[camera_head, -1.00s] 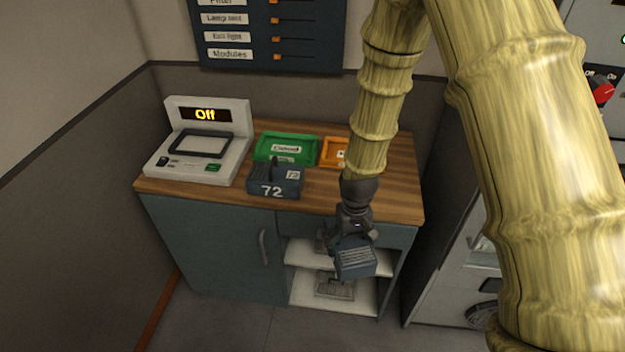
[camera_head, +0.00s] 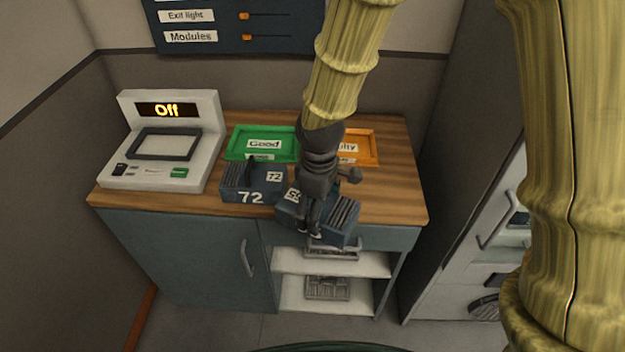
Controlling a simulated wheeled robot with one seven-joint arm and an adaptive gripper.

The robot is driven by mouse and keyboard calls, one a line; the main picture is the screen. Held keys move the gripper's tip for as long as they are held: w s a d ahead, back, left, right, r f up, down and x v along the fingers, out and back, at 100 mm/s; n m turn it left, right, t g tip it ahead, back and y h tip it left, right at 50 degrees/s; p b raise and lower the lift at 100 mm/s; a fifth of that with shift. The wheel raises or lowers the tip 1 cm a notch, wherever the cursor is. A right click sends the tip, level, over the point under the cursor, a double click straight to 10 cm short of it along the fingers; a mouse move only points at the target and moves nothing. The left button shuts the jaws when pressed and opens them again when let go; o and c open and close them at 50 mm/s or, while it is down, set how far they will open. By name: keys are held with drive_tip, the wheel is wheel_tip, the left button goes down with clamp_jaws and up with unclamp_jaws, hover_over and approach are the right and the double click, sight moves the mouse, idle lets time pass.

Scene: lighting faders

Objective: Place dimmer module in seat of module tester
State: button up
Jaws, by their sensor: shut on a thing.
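The module tester (camera_head: 203,172) is a light grey unit at the left of the wooden counter. Its display (camera_head: 167,110) reads "Off", and its framed seat (camera_head: 165,144) is empty. My gripper (camera_head: 312,228) is shut on a blue-grey dimmer module (camera_head: 340,222) with a label that seems to read 59, partly hidden by the gripper. That module is at the counter's front edge; I cannot tell whether it touches the counter. Another dimmer module (camera_head: 252,188), marked 72, stands on the counter between the tester and my gripper.
A green tray (camera_head: 236,145) labelled Good and an orange tray (camera_head: 371,150), its label partly covered by my arm, lie behind the modules. Open shelves (camera_head: 350,264) below hold grey items. A panel with sliders (camera_head: 280,15) hangs on the wall. The counter's right end is clear.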

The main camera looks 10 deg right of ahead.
drive_tip(key=w+d+p, duration=0.1)
drive_tip(key=w+d, duration=0.1)
drive_tip(key=w, duration=0.2)
drive_tip(key=w+d+f+p, duration=0.1)
drive_tip(key=w+d, duration=0.1)
drive_tip(key=w, duration=0.3)
drive_tip(key=w+d+p, duration=0.1)
drive_tip(key=w+d, duration=0.2)
drive_tip(key=w, duration=0.1)
drive_tip(key=shift+w+f, duration=0.15)
drive_tip(key=shift+w, duration=0.1)
drive_tip(key=shift+f+p, duration=0.75)
drive_tip(key=shift+f, duration=1)
drive_tip(key=o, duration=1.5)
drive_tip(key=shift+f, duration=0.15)
